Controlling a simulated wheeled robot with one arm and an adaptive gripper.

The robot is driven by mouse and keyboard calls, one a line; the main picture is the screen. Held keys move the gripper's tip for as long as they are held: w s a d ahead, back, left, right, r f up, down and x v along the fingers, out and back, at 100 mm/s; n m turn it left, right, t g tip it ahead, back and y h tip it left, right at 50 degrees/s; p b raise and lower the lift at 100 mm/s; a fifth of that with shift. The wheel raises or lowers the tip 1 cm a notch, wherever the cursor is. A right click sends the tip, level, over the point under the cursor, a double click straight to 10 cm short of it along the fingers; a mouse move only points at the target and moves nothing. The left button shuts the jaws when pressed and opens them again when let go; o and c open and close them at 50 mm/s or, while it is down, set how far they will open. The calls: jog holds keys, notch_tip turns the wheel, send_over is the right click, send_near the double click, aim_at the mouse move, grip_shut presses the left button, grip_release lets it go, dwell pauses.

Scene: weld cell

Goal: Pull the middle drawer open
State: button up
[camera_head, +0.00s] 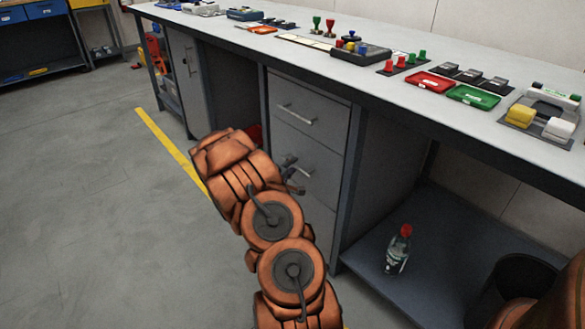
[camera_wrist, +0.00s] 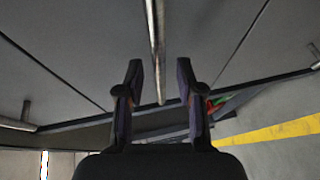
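The middle drawer (camera_head: 322,178) is a grey front in the drawer unit under the bench, and it looks closed. Its metal bar handle (camera_head: 303,172) is partly hidden by my gripper (camera_head: 291,171). In the wrist view the middle drawer (camera_wrist: 200,40) fills the centre, and its handle (camera_wrist: 155,40) runs down between the two fingers of my gripper (camera_wrist: 159,80). The fingers are spread, with a gap visible on each side of the bar. I cannot see any finger touching it.
The top drawer handle (camera_head: 297,114) is just above. A bottle with a red cap (camera_head: 398,250) stands on the lower shelf (camera_head: 365,265) at right. The benchtop (camera_head: 380,50) overhangs and carries several coloured items. The floor (camera_head: 90,200) at left is clear, with a yellow line (camera_head: 170,148).

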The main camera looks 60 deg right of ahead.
jog(key=shift+w+d+f, duration=0.1)
jog(key=shift+d, duration=0.55)
grip_shut()
dwell(0.4)
